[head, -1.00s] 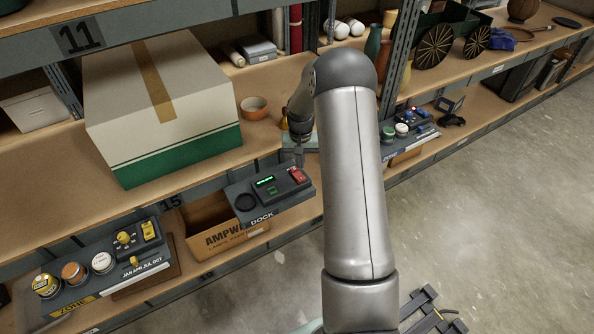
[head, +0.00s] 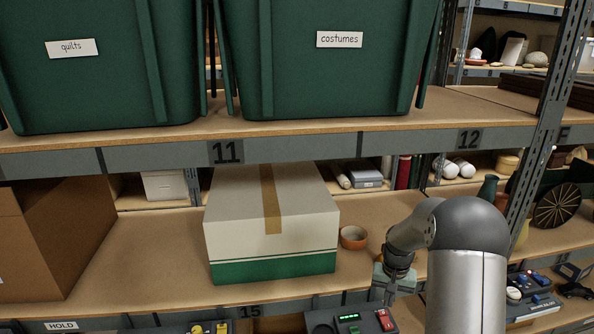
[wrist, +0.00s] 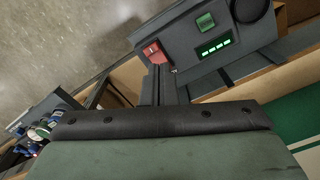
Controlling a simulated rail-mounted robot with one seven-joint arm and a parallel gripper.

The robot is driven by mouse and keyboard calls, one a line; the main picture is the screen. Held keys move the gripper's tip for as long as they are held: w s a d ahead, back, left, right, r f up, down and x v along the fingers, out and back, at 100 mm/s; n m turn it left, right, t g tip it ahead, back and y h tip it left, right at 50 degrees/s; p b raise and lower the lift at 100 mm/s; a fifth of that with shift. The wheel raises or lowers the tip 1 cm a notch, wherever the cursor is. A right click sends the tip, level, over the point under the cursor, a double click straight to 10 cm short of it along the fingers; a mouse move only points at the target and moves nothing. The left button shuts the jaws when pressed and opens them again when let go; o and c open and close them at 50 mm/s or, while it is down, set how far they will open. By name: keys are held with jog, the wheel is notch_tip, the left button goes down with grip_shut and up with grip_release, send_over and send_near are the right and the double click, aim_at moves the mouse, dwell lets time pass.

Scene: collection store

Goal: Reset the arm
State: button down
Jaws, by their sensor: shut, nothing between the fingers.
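My arm enters the head view at the lower right. My gripper (head: 388,293) hangs at its end with the fingers down, shut and empty. It is in front of the middle shelf's edge, to the right of an orange bowl (head: 353,237) and just above the dock unit (head: 350,321). In the wrist view the narrow shut fingers (wrist: 162,84) show past the dark bar and green face of my gripper. The dock unit (wrist: 205,50), with a red switch and lit green display, lies beyond the fingers; I cannot tell whether they touch it.
A white and green box (head: 270,225) stands on the middle shelf (head: 150,245), left of my arm. A brown carton (head: 60,240) is farther left. Green bins (head: 325,75) fill the upper shelf. A grey upright (head: 548,110) stands right of my arm. Floor (wrist: 70,40) shows in the wrist view.

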jog(key=s+a+r+n, duration=0.1)
jog(key=s+a+r, duration=0.5)
jog(key=r, duration=0.2)
jog(key=s+a+r+n, duration=0.1)
jog(key=s+a+r, duration=0.1)
jog(key=s, duration=0.6)
jog(key=s+a+r+n, duration=0.1)
jog(key=s+a+r, duration=0.2)
jog(key=s, duration=0.6)
jog(key=s+a+r+n, duration=0.1)
jog(key=s+a, duration=0.3)
jog(key=s, duration=0.4)
jog(key=shift+s+a+r+n, duration=0.15)
jog(key=shift+a+r+n, duration=0.25)
jog(key=shift+r, duration=0.25)
